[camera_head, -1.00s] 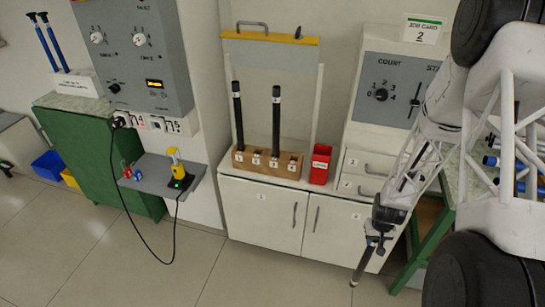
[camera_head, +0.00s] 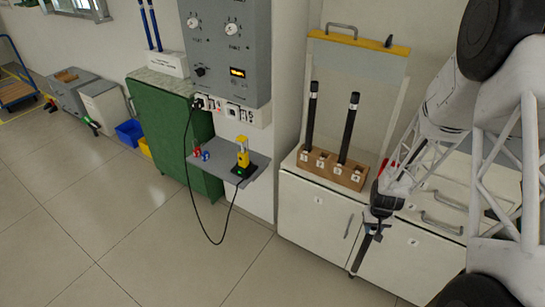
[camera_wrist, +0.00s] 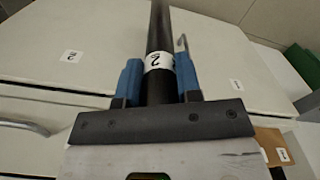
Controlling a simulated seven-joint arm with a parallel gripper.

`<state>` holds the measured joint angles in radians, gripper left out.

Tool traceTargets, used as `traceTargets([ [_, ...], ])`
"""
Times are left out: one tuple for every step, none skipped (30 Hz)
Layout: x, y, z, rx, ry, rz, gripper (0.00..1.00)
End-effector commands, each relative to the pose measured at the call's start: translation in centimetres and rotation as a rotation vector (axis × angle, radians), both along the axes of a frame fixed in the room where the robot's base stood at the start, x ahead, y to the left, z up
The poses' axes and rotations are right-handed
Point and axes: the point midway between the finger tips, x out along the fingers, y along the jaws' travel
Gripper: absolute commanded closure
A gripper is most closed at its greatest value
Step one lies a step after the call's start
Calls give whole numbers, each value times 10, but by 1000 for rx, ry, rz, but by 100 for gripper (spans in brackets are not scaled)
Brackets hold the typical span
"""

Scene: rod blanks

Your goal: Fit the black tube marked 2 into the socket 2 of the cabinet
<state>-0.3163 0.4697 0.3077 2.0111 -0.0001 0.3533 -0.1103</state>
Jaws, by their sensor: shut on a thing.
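My gripper (camera_head: 372,224) is shut on the black tube marked 2 (camera_head: 360,252), which hangs tilted below it in front of the white cabinet (camera_head: 320,222). In the wrist view the tube (camera_wrist: 158,28) runs between the two blue fingers (camera_wrist: 158,82), with its white tag 2 (camera_wrist: 158,60) just beyond them. A wooden socket block (camera_head: 330,170) stands on the cabinet top, up and left of my gripper. Two black tubes stand upright in its first and third sockets from the left; the second and fourth look empty. The block's number tags are small.
A red bin (camera_head: 383,168) is partly hidden behind my arm. A grey shelf (camera_head: 215,167) with a yellow device (camera_head: 243,155) and hanging cable juts out at left. A panel with a yellow top bar (camera_head: 355,42) rises behind the block. The floor in front is clear.

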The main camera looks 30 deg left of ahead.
Motion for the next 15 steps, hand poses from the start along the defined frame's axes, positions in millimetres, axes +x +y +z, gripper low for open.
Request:
traceTargets([
  [7, 16, 6, 1, -2, 21, 100],
  [11, 25, 9, 1, -3, 32, 100],
  [16, 37, 14, 1, -3, 47, 100],
  [19, 46, 18, 2, -4, 59, 100],
  [22, 55, 21, 1, -3, 69, 100],
  [26, 67, 27, 1, -3, 85, 100],
  [30, 77, 31, 2, -4, 97, 100],
  [32, 86, 35, 1, -3, 108, 100],
  [36, 99, 40, 1, -3, 124, 100],
  [38, 108, 44, 1, -3, 135, 100],
  [40, 117, 48, 1, -2, 146, 100],
  [43, 131, 54, 1, -3, 162, 100],
  [45, 140, 58, 1, -3, 174, 100],
  [47, 150, 63, 2, -4, 185, 100],
  [48, 163, 68, 1, -2, 201, 100],
])
